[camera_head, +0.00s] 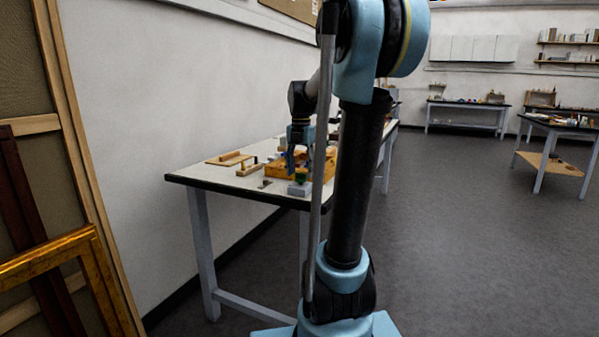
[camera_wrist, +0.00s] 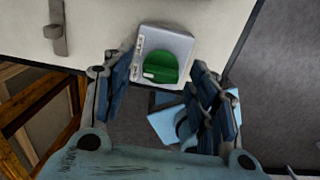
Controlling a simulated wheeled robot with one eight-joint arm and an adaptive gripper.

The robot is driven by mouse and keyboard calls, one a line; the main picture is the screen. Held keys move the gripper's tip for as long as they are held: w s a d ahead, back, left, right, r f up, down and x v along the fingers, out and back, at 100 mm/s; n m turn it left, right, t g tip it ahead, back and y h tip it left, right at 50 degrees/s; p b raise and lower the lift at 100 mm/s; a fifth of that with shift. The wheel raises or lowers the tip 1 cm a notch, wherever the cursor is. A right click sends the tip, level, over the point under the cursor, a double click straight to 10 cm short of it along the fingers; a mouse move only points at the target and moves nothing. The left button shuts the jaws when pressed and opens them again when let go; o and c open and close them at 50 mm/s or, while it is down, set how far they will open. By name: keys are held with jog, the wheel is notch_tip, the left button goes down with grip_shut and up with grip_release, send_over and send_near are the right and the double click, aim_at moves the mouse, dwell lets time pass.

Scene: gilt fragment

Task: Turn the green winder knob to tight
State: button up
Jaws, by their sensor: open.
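The green winder knob (camera_wrist: 161,67) is a round dial with a raised grip bar and a small white mark at its lower left. It sits on a pale grey box (camera_wrist: 180,43) at the table's edge. Small lettering on the box is too blurred to read. In the head view the knob (camera_head: 301,174) shows small and green on its box near the table's front edge. My gripper (camera_wrist: 160,88) is open, its blue-padded fingers on either side of the box's lower part, apart from the knob. In the head view my gripper (camera_head: 299,160) hangs just above that spot.
The white table (camera_head: 200,174) holds an orange-brown wooden tray (camera_head: 284,166) and wooden pieces (camera_head: 233,158) near the knob. A grey metal latch-like piece (camera_wrist: 57,28) lies left of the box. A gilt frame (camera_head: 50,260) leans at left.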

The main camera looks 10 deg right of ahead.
jog(key=shift+f, duration=0.15)
jog(key=shift+c, duration=0.3)
jog(key=c, duration=1)
